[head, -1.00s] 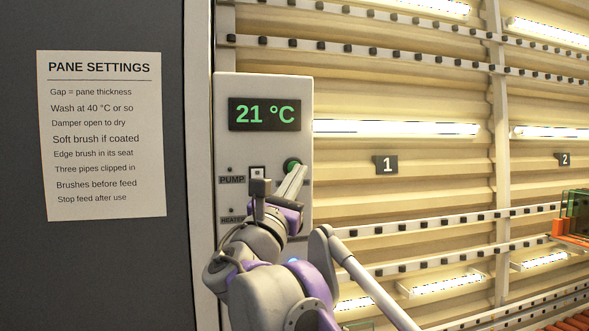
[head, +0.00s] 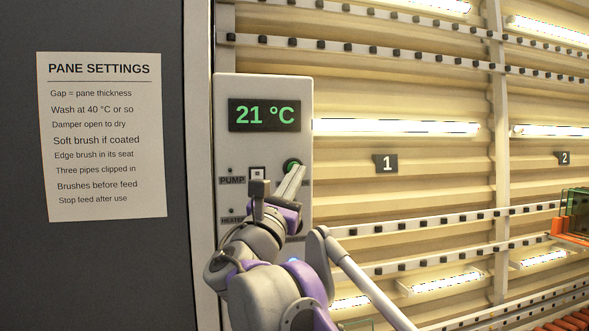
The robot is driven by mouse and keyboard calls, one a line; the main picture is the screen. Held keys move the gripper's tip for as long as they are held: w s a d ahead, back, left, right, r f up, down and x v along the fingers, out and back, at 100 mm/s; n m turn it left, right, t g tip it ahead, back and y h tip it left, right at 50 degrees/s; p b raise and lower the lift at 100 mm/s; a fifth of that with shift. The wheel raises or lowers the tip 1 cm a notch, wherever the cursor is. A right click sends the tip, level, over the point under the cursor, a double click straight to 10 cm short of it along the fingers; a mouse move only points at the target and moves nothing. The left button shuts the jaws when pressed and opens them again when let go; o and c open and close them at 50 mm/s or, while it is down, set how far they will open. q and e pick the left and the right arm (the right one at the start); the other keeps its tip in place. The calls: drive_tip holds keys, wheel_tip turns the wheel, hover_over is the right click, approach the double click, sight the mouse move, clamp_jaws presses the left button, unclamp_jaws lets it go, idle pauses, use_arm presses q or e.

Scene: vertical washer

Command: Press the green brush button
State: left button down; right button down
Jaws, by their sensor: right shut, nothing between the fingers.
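The green button (head: 291,165) is on the white control panel (head: 222,130), below the display and right of the PUMP switch. It is round with a dark rim, and its lower part is covered by my gripper. My right gripper (head: 299,168) is shut and empty, with its light fingertips at the button's lower right edge in the picture. I cannot tell whether the tips touch it. The label beside the button is mostly hidden behind the fingers. My left gripper is not in view.
The display (head: 265,115) reads 21 °C. The PUMP switch (head: 257,174) is close left of my fingers, with a HEATER label (head: 232,220) below. A settings sheet (head: 104,136) hangs on the dark wall. Roller rails and lit tubes lie right; glass panes (head: 577,212) stand at far right.

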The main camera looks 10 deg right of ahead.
drive_tip(key=shift+w, duration=0.45)
idle(0.4)
drive_tip(key=shift+s, duration=0.85)
drive_tip(key=shift+s+d, duration=0.15)
drive_tip(key=shift+s, duration=2.35)
